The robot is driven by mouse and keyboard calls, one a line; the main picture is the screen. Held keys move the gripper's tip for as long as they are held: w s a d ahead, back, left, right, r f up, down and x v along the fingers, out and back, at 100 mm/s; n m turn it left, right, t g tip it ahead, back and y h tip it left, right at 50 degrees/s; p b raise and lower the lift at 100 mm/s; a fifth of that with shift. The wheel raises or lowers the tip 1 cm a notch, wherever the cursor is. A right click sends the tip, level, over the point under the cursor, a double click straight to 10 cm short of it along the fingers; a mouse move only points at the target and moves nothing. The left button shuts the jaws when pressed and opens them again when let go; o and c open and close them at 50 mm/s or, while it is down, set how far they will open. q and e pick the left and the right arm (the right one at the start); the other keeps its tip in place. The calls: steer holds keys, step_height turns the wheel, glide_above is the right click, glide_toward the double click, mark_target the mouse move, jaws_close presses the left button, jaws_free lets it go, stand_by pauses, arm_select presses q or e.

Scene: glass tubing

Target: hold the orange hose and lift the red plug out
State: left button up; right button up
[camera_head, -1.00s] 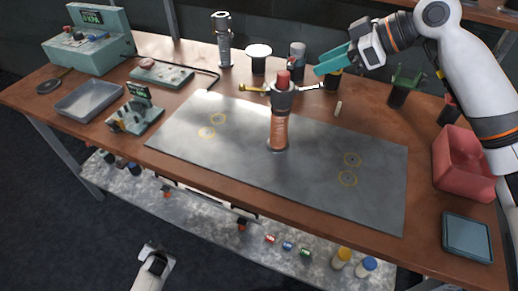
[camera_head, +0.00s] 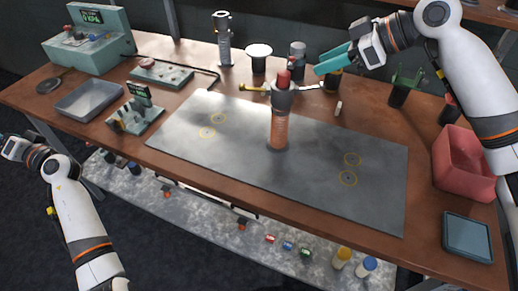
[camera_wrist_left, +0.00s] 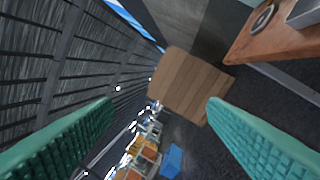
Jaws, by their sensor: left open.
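The orange hose (camera_head: 279,128) stands upright on the grey mat as a short, thick piece with a dark grey collar (camera_head: 282,97) on top. The red plug (camera_head: 283,78) sticks up from the collar. My right gripper (camera_head: 328,62) has teal fingers apart and empty, above the table to the right of the plug and not touching it. My left gripper is at the far left edge of the head view, off the table and far from the hose. In the left wrist view its teal fingers (camera_wrist_left: 160,128) are wide apart with nothing between them.
The grey mat (camera_head: 215,165) is otherwise clear. A grey tray (camera_head: 88,100) and small devices stand at left.

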arm_select(q)
steer(key=s+d+r+n+g+y, duration=0.1)
steer(key=s+r+n+g+y, duration=0.15)
steer(key=s+r, duration=0.4)
steer(key=s+r+n+g+y, duration=0.2)
steer(key=s+r+n+g, duration=0.15)
steer(key=r, duration=0.65)
steer(key=w+d+f+m+t+h, duration=0.4)
steer(key=w+d+m+t+h, duration=0.15)
steer(key=w+d+t, duration=0.7)
steer(key=w+d+f+m+t+h, duration=0.6)
steer(key=w+d+h, duration=0.45)
steer(key=d, duration=0.35)
steer(key=m+g+h, duration=0.2)
steer(key=h, duration=1.4)
glide_toward(283, 121)
steer(key=f, duration=0.1)
steer(key=w+f, duration=0.2)
steer(key=shift+a+f, duration=0.15)
steer(key=shift+a, duration=0.25)
steer(key=shift+w+d, duration=0.15)
steer(key=shift+d, duration=0.05)
steer(key=x, duration=1.1)
steer(key=shift+w, duration=0.2)
